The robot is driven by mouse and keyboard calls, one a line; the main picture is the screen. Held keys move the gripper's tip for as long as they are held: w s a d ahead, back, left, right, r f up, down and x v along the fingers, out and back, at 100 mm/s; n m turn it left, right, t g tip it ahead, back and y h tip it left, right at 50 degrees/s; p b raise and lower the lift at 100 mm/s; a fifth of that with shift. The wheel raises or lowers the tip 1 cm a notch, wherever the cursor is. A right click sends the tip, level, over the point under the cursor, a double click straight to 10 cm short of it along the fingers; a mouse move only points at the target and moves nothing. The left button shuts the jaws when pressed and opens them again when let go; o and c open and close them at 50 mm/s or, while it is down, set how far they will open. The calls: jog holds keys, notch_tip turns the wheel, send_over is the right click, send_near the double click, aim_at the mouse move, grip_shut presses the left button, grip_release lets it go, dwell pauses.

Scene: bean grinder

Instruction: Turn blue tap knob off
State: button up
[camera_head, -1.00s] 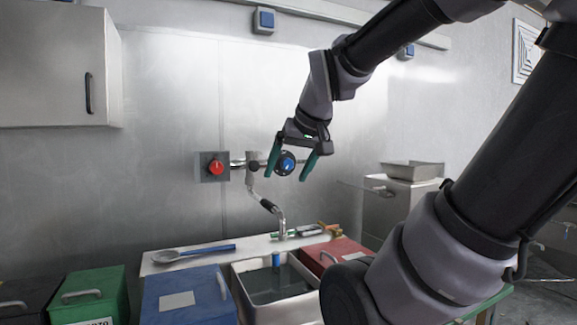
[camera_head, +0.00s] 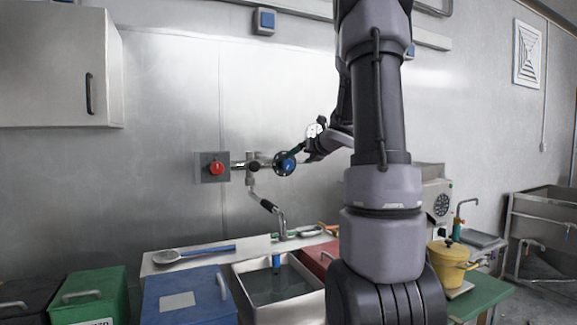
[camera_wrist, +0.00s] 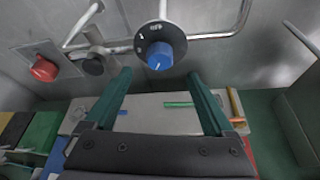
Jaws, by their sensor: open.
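The blue tap knob (camera_head: 288,165) sits on a dark round plate on the wall, right of the red knob. In the wrist view the blue knob (camera_wrist: 160,57) has a short pale mark on its face and small white lettering on the dark plate around it. My gripper (camera_wrist: 158,76) is open, with its green fingers either side of the knob's line and the knob a little beyond the tips. No contact is visible. In the head view my gripper (camera_head: 298,150) is seen side-on beside the knob, partly hidden by my arm.
A red knob (camera_head: 216,168) and metal pipes lie left of the blue knob. The spout (camera_head: 281,220) hangs above a metal sink (camera_head: 243,300). Blue, green and red boxes flank the sink. A yellow pot (camera_head: 452,262) stands at the right.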

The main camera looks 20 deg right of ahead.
aim_at(289, 163)
jog(key=x, duration=0.8)
jog(key=shift+w+f, duration=0.1)
jog(key=shift+w, duration=0.25)
jog(key=c, duration=1.4)
